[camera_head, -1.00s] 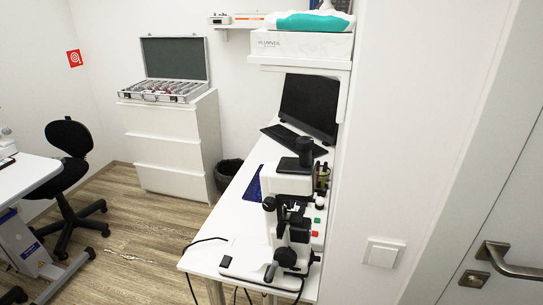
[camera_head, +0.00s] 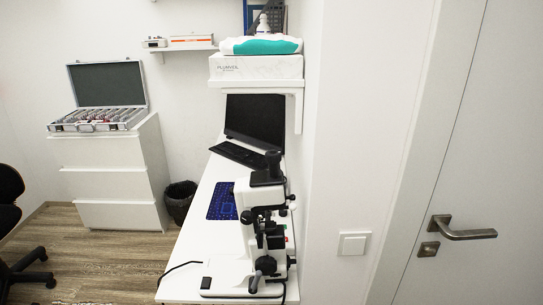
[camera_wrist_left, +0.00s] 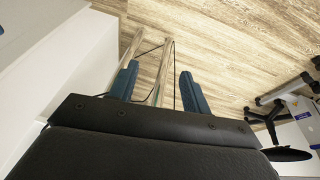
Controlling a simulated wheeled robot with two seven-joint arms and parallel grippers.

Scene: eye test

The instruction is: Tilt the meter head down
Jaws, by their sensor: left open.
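The meter (camera_head: 262,228), a white and black tabletop instrument, stands on the near end of a narrow white desk. Its black head (camera_head: 266,172) is on top, with black knobs and a lever on the side towards me. My left gripper (camera_wrist_left: 160,88) shows only in the left wrist view. Its two blue fingers are apart with nothing between them, above the wood floor. The meter is not in that view. My right gripper is in neither view.
The white desk (camera_head: 196,243) also holds a blue mat (camera_head: 222,200), a keyboard (camera_head: 238,153) and a monitor (camera_head: 255,122). A wall and a door (camera_head: 470,150) close off the right. A white drawer unit (camera_head: 112,180) with an open case (camera_head: 98,120) stands left.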

